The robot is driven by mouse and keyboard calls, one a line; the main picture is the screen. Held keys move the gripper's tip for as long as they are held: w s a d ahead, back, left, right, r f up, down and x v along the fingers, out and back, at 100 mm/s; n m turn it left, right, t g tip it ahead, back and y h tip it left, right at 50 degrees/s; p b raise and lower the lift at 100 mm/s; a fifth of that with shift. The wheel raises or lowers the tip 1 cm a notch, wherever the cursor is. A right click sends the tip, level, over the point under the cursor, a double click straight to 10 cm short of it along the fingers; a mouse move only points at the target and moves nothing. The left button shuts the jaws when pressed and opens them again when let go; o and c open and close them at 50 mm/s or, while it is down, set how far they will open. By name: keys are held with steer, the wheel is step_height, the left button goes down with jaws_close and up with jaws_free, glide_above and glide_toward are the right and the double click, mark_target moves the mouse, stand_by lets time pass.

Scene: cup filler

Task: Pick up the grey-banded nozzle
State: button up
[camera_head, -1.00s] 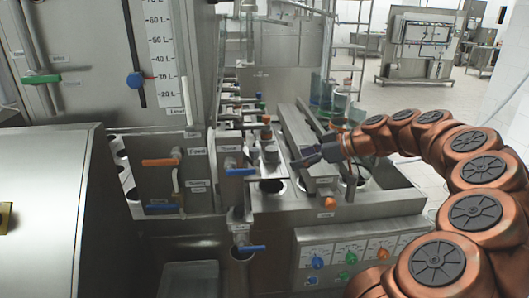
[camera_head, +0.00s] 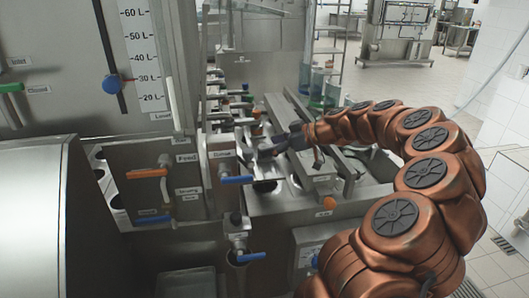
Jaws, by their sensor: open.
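My gripper (camera_head: 272,147) is at the end of the orange arm, in the middle of the view. It is open and hangs over the filler's metal deck, close to the row of small fittings. The grey-banded nozzle cannot be made out for certain; a grey upright fitting (camera_head: 247,142) stands just left of my fingertips, partly hidden. I cannot tell whether the fingers touch it or are around it. A round dark opening (camera_head: 265,186) lies in the deck in front of the gripper.
A blue-handled valve (camera_head: 237,180) sticks out below left of the gripper. An orange-handled valve (camera_head: 147,173) is on the left panel. A raised metal rail (camera_head: 290,125) runs along the deck to the right. An orange knob (camera_head: 328,203) sits at the deck's front edge.

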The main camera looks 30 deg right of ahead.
steer(key=shift+p+x, duration=0.35)
steer(key=shift+x, duration=1.1)
steer(key=shift+r, duration=0.1)
jaws_close()
